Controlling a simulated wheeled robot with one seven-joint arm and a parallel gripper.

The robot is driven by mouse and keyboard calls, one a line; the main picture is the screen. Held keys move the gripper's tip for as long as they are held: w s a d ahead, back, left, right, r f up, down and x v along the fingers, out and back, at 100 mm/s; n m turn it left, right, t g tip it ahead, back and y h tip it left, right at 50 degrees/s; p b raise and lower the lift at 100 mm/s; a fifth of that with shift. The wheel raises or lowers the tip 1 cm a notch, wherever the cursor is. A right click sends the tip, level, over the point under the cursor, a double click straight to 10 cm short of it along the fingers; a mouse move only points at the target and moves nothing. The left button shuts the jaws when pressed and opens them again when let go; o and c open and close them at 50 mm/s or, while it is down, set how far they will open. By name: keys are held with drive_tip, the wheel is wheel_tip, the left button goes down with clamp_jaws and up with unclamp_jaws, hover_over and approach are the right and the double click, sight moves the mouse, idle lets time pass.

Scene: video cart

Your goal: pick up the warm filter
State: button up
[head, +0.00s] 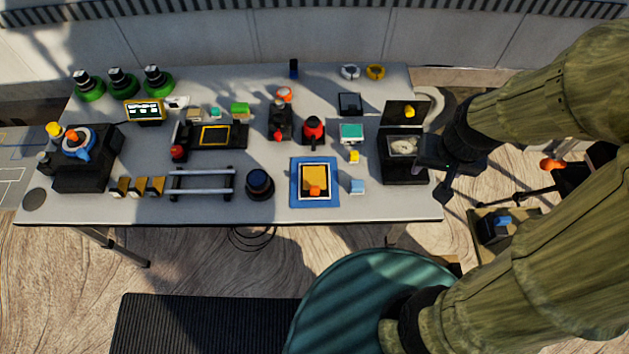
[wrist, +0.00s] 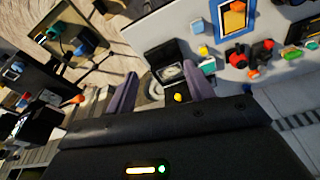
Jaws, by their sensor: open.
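No label marks the warm filter, so I cannot tell for certain which thing it is. A yellow-orange ring (head: 375,72) lies at the back right of the table, beside a whitish ring (head: 350,72). An amber panel in a dark frame (head: 314,180) lies on a blue mat (head: 296,200) at the front. The case (wrist: 163,52) shows beyond the fingertips.
A green round seat (head: 345,290) stands before the table. The front right corner is bare.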

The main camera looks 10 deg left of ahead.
drive_tip(key=w+a+f+n+g+b, duration=0.1)
drive_tip(key=w+a+f, duration=0.25)
drive_tip(key=a, duration=0.25)
drive_tip(key=w+a+f+g+b, duration=0.1)
drive_tip(key=w+a+f+b, duration=0.15)
drive_tip(key=a+f, duration=0.2)
drive_tip(key=n+b, duration=0.1)
drive_tip(key=n, duration=0.1)
hover_over(315, 187)
wheel_tip(315, 187, down, 6)
drive_tip(key=shift+g, duration=0.3)
drive_tip(key=shift+f, duration=0.2)
wheel_tip(315, 187, down, 12)
drive_tip(key=shift+p, duration=0.45)
drive_tip(key=shift+f, duration=0.15)
drive_tip(key=shift+f+p, duration=0.75)
drive_tip(key=shift+f, duration=1.75)
